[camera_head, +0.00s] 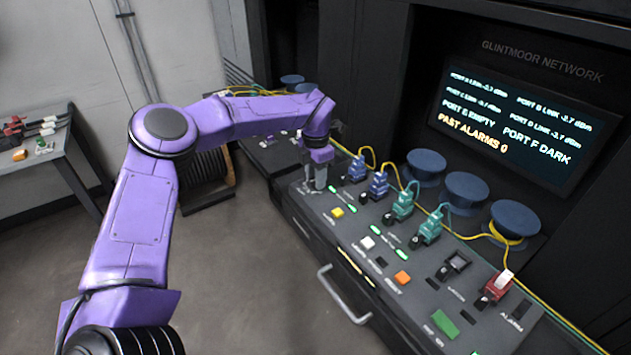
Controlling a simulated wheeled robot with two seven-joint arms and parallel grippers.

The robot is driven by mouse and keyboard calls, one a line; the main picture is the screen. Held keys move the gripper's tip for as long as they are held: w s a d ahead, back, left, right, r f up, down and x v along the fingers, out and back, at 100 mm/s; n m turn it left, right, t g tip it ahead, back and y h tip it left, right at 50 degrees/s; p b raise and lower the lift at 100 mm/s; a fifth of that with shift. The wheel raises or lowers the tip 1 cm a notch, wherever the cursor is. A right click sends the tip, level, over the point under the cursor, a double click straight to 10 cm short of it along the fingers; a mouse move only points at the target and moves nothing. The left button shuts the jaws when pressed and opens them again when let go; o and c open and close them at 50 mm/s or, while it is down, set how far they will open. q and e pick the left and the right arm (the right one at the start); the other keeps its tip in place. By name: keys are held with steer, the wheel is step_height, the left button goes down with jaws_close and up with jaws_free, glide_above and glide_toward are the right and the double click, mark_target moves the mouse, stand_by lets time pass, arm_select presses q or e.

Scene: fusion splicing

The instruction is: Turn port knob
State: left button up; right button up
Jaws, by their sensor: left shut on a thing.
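My left arm is purple and reaches across from the left. Its gripper (316,184) points down at the left end of the sloping black control panel (330,228). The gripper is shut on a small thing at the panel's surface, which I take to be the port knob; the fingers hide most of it. Which way the knob points cannot be seen. A screen (516,122) above the panel reads "PORT E EMPTY", "PORT F DARK" and "PAST ALARMS 0". My right gripper is not in view.
Yellow (338,212), white (367,242), orange (402,278) and green (445,324) buttons line the panel. A red switch (496,288) is at its right. A side table (38,158) stands at left.

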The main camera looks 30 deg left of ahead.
arm_select(q)
steer(key=shift+s+d+f+n+b, duration=0.15)
steer(key=shift+n+b, duration=0.45)
steer(key=shift+n, duration=0.45)
steer(key=shift+a+f+n+b, duration=0.15)
steer(key=shift+n+b, duration=0.4)
steer(key=shift+n, duration=0.5)
steer(key=shift+d, duration=0.1)
steer(key=o, duration=0.9)
steer(key=shift+o, duration=0.7)
steer(key=shift+w, duration=0.2)
step_height(320, 180, up, 11)
steer(key=b, duration=0.1)
steer(key=shift+f, duration=0.15)
